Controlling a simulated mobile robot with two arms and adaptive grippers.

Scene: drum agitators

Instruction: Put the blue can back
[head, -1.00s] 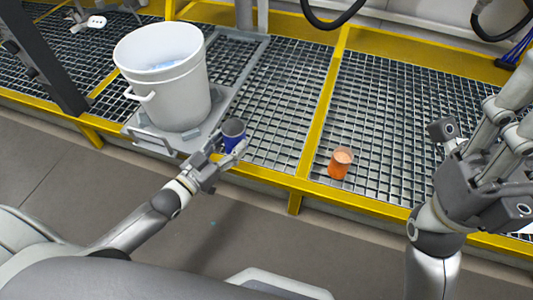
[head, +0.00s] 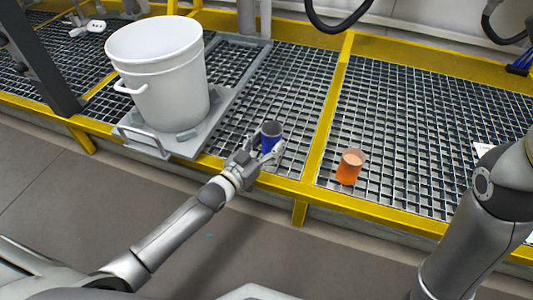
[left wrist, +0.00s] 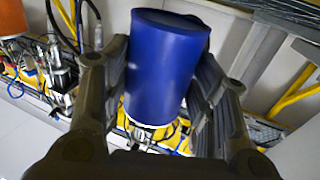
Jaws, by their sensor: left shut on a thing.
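The blue can (head: 271,138) is in my left gripper (head: 265,151), whose fingers close on its sides. In the head view it is over the grating, near the yellow front rail, to the right of the white bucket (head: 163,85). I cannot tell whether its base touches the grating. In the left wrist view the blue can (left wrist: 163,68) fills the space between the two dark fingers (left wrist: 160,85). My right arm is at the right edge of the head view; its gripper is out of view.
An orange cup (head: 349,167) stands on the grating to the right of the can, past a yellow crossbar (head: 322,133). The bucket stands on a grey platform (head: 202,139) with a handle. The grating (head: 420,130) beyond the cup is mostly clear. Dark hoses hang at the back.

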